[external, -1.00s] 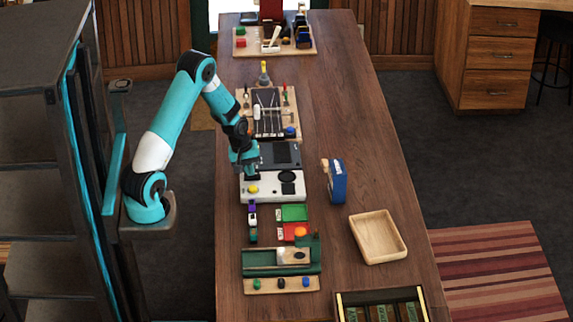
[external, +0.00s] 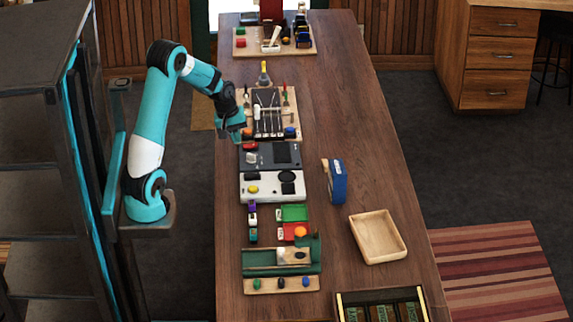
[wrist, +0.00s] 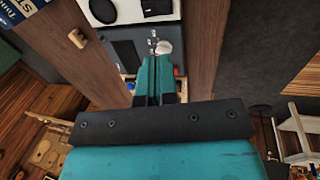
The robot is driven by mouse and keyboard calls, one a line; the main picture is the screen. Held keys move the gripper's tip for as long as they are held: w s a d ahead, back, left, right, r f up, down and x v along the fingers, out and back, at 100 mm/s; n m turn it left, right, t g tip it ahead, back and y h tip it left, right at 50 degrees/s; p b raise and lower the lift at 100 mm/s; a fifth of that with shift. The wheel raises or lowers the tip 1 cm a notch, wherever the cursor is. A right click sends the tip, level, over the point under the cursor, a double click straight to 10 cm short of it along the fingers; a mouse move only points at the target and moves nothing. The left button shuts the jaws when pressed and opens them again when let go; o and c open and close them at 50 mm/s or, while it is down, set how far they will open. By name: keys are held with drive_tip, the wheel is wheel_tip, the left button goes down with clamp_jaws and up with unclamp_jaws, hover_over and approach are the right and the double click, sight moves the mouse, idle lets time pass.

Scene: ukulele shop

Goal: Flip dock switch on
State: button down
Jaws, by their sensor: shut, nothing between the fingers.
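A dark grey flat unit (external: 272,154) lies on the bench, with a dark panel on its right and small controls on its left. A small silver lever-like part (wrist: 153,40) shows on it in the wrist view, near my fingertips. I cannot tell which way it is set. A white unit (external: 262,198) with a yellow knob (external: 253,189) sits against its near side. It also shows at the top of the wrist view (wrist: 115,12). My gripper (external: 236,138) is shut and empty, raised over the bench's left edge beside the dark unit; it fills the wrist view's middle (wrist: 154,62).
A tool board (external: 268,112) lies just beyond the dark unit. Green and red pieces (external: 294,213) lie nearby. The bench's right side (external: 345,120) is mostly clear.

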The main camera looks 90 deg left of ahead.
sight(257, 173)
drive_tip(key=w+b, duration=0.1)
drive_tip(key=b, duration=0.1)
drive_tip(key=shift+w+a+r+t+b, duration=0.1)
drive_tip(key=shift+w+a+t+b, duration=0.1)
drive_tip(key=shift+t+b, duration=0.15)
idle(0.4)
drive_tip(key=p+x, duration=0.3)
drive_tip(key=x, duration=1.1)
